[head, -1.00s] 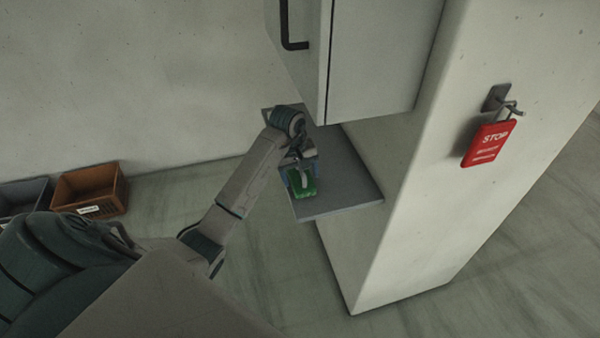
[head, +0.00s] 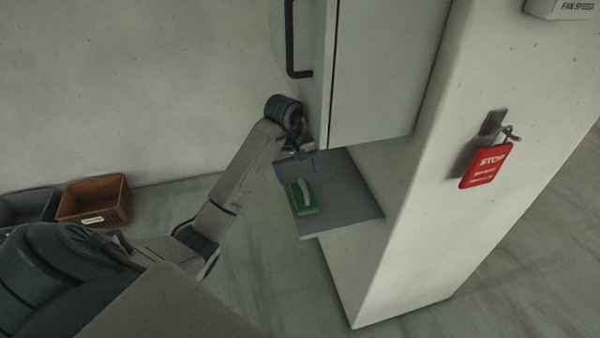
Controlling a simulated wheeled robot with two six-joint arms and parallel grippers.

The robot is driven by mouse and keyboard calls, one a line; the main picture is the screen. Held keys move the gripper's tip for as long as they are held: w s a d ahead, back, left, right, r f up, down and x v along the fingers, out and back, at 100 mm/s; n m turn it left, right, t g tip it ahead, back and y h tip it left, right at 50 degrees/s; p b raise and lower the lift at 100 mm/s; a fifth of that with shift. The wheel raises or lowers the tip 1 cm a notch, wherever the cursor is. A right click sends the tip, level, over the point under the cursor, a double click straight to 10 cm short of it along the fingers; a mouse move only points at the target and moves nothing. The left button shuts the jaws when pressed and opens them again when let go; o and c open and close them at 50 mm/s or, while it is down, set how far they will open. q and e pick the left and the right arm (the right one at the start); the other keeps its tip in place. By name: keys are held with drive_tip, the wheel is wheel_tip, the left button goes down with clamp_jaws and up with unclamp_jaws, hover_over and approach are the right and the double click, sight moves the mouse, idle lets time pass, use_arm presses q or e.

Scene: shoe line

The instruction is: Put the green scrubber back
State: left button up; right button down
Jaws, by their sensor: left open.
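The gripper is empty. My right gripper is not in view.
The grey cabinet (head: 385,80) with a black handle (head: 290,45) hangs close above the gripper. A pale pillar (head: 420,200) bounds the shelf on the right and carries a red STOP tag (head: 486,166). An orange-brown crate (head: 95,201) stands on the floor at left.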

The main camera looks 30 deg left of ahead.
use_arm(q)
drive_tip(key=shift+s+a+r+p, duration=0.15)
drive_tip(key=shift+r+p, duration=0.7)
drive_tip(key=shift+r, duration=0.5)
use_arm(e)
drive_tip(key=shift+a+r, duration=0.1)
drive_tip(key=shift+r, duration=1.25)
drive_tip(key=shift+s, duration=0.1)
